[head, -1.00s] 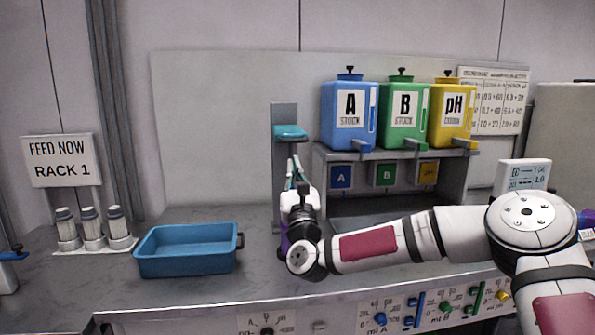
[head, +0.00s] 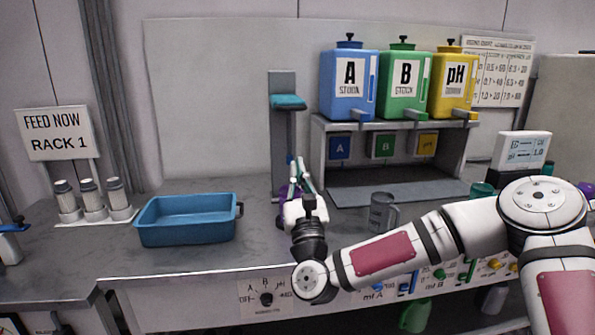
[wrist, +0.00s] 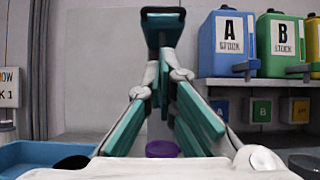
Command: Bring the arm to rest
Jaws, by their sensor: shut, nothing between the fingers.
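My gripper (head: 298,170) is above the middle of the bench in the head view, pointing away toward the grey stand (head: 283,130) with a teal top. In the wrist view its teal-padded fingers (wrist: 163,75) reach forward, with nothing between the tips. The stand's teal top (wrist: 163,14) shows beyond the fingertips. Something purple (wrist: 162,149) sits low behind the fingers, mostly hidden. My arm extends from the right side of the head view, bent at the wrist.
A shelf (head: 400,124) holds blue A, green B and yellow pH containers. Dials line the bench front.

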